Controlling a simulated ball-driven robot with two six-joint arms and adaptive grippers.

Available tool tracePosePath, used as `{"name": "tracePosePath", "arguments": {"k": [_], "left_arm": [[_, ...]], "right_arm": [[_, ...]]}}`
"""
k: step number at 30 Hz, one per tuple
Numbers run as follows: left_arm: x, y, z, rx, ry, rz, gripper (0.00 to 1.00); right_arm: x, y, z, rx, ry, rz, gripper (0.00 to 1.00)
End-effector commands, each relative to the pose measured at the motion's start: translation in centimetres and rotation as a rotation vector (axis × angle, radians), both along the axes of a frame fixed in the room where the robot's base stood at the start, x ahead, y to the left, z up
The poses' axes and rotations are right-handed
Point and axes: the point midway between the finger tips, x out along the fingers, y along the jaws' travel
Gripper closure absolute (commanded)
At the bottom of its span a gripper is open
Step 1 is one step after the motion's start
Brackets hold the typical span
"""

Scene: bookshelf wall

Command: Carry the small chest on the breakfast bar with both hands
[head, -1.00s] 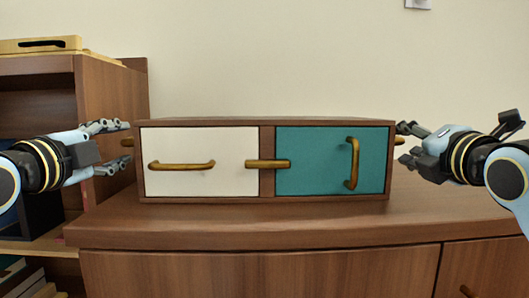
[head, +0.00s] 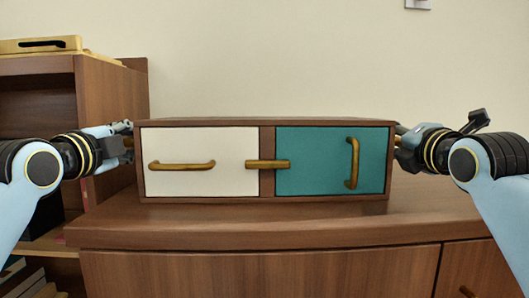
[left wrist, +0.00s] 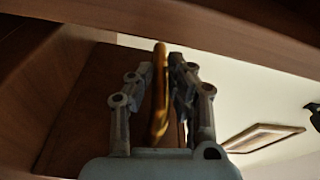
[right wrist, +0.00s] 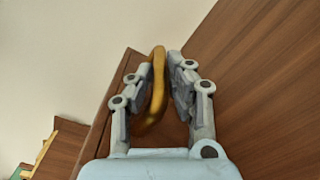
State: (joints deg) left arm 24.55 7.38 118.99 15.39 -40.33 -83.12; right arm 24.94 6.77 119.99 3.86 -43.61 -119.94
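The small chest (head: 267,200) stands upright on the wooden breakfast bar (head: 300,221). Its front has a white panel (head: 205,145) with a horizontal brass handle and a teal panel (head: 315,160) with a vertical one. My left gripper (head: 128,143) is at the chest's left side; in the left wrist view its fingers close around a brass side handle (left wrist: 159,90). My right gripper (head: 400,140) is at the right side; in the right wrist view its fingers close around the other side handle (right wrist: 157,80). In the head view both side handles are mostly hidden by my grippers.
A brown shelf unit (head: 105,115) stands close at the left, behind my left gripper, with a yellow-tan box (head: 40,45) on top. A pale wall (head: 270,60) is behind the chest. The bar's front strip is clear.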

Motion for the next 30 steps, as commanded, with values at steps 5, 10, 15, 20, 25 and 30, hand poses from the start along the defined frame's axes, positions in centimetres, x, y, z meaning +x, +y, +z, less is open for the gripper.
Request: {"name": "tracePosePath", "arguments": {"k": [5,10,15,20,25,30], "left_arm": [[0.0,0.0,-0.1,0.0,0.002,0.001,1.0],[0.0,0.0,-0.1,0.0,0.002,0.001,1.0],[0.0,0.0,-0.1,0.0,0.002,0.001,1.0],[0.0,0.0,0.2,0.001,-0.003,0.001,1.0],[-0.1,0.0,1.5,0.001,-0.012,0.001,1.0],[-0.3,0.0,4.0,0.002,-0.029,0.002,1.0]], "right_arm": [[0.0,0.0,-0.1,-0.001,0.002,-0.001,1.0],[0.0,0.0,-0.1,-0.001,0.002,-0.001,1.0],[0.0,0.0,-0.1,-0.001,0.003,-0.001,1.0],[0.0,0.0,0.2,-0.002,-0.003,-0.001,1.0],[-0.1,0.0,1.5,-0.002,-0.011,-0.001,1.0],[-0.3,-0.1,3.9,-0.002,-0.028,-0.002,1.0]]}}
